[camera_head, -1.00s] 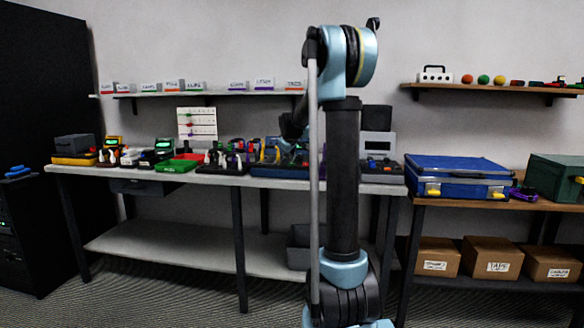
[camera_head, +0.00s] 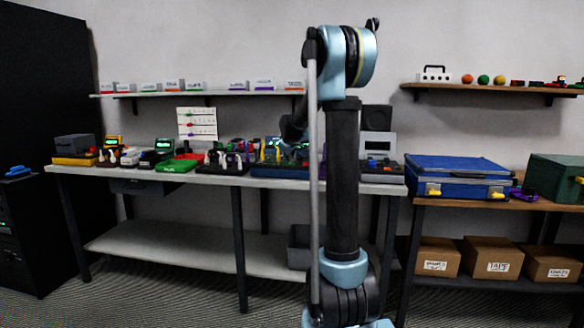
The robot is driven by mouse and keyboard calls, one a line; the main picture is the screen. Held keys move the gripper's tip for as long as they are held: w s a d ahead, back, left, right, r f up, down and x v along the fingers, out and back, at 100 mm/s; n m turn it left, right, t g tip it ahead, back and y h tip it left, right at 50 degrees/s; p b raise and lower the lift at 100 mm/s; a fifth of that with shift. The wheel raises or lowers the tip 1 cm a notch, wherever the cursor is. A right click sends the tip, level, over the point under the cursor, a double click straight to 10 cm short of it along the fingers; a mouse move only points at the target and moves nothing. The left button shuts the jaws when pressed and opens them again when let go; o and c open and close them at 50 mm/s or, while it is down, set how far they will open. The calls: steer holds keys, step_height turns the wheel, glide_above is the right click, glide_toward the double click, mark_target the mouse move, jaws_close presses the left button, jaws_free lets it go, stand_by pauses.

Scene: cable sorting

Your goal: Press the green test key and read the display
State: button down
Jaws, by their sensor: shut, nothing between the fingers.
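A blue tester (camera_head: 268,171) sits on the workbench, partly behind my arm. A green lit display (camera_head: 288,148) shows on it; its reading is too small to make out. I cannot pick out the green test key. The dark end of my arm with my gripper (camera_head: 289,138) hangs in front of the tester's upper part, mostly hidden behind my own arm. It is shut and empty. I cannot tell whether it touches the tester.
Several small devices and coloured cable holders crowd the workbench (camera_head: 215,178) left of the tester. A grey instrument (camera_head: 378,144) stands right of my arm. A blue case (camera_head: 455,172) lies on the right table. Labelled bins line the wall shelf (camera_head: 215,94).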

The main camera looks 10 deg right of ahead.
stand_by(0.4)
steer(key=shift+r, duration=0.75)
steer(key=shift+r, duration=2.5)
steer(key=m+g, duration=0.2)
glide_toward(289, 164)
steer(key=s+d, duration=0.2)
steer(key=s, duration=0.5)
steer(key=s+f+m+g, duration=0.1)
steer(key=s+f, duration=0.2)
steer(key=s, duration=0.5)
steer(key=s+f+m, duration=0.1)
steer(key=s+f, duration=0.2)
steer(key=s, duration=0.5)
steer(key=s+f+m+g, duration=0.1)
steer(key=s+f, duration=0.4)
steer(key=s, duration=0.4)
steer(key=s+f+m+g, duration=0.1)
steer(key=s+f, duration=0.5)
steer(key=s, duration=0.3)
steer(key=s+f+m+g+y, duration=0.1)
steer(key=s+f+g, duration=0.1)
steer(key=s+f, duration=0.4)
steer(key=s, duration=0.3)
steer(key=shift+s+d+f+m, duration=0.2)
steer(key=shift+f+m, duration=0.05)
steer(key=shift+m, duration=0.05)
